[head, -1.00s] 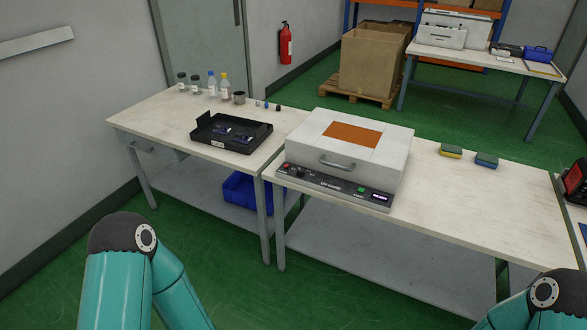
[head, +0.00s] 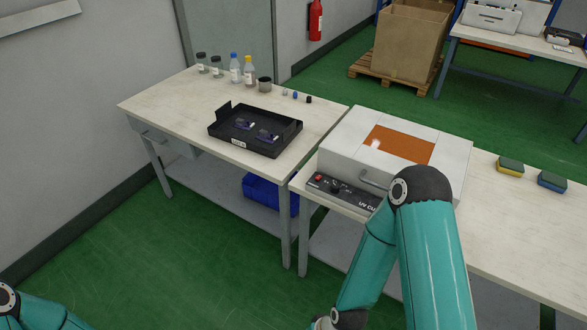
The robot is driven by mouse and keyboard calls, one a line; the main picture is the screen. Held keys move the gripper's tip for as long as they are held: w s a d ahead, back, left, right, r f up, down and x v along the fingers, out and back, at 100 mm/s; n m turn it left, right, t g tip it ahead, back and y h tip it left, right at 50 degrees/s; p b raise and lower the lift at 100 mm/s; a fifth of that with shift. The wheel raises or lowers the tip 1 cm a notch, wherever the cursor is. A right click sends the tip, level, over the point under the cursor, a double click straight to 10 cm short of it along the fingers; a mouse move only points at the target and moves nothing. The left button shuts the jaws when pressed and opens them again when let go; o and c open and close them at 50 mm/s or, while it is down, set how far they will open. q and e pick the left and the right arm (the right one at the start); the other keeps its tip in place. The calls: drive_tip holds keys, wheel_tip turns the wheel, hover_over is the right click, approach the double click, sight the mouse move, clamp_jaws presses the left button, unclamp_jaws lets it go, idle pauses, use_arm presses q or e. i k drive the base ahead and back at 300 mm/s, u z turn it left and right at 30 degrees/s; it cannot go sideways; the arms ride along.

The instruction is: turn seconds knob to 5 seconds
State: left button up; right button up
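The white UV box (head: 345,148) with an orange window in its lid stands on the right-hand table, lid down. Its dark front control panel (head: 345,192) shows a red button (head: 319,178) at the left end and a small dark knob (head: 335,187) beside it. The knob's pointer and markings are too small to read. My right arm covers the right part of the panel, including the display. Neither gripper shows; only teal arm links of mine appear, one in front of the box and one at the lower left corner.
A black tray (head: 222,134) with small purple items lies on the left table (head: 165,107). Several bottles and a dark jar (head: 265,84) stand behind it. Two sponges (head: 510,167) lie right of the box. A blue bin (head: 258,193) sits below the left table. Green floor is clear in front.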

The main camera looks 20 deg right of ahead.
sight(335, 188)
drive_tip(key=i, duration=1.4)
drive_tip(key=z, duration=0.65)
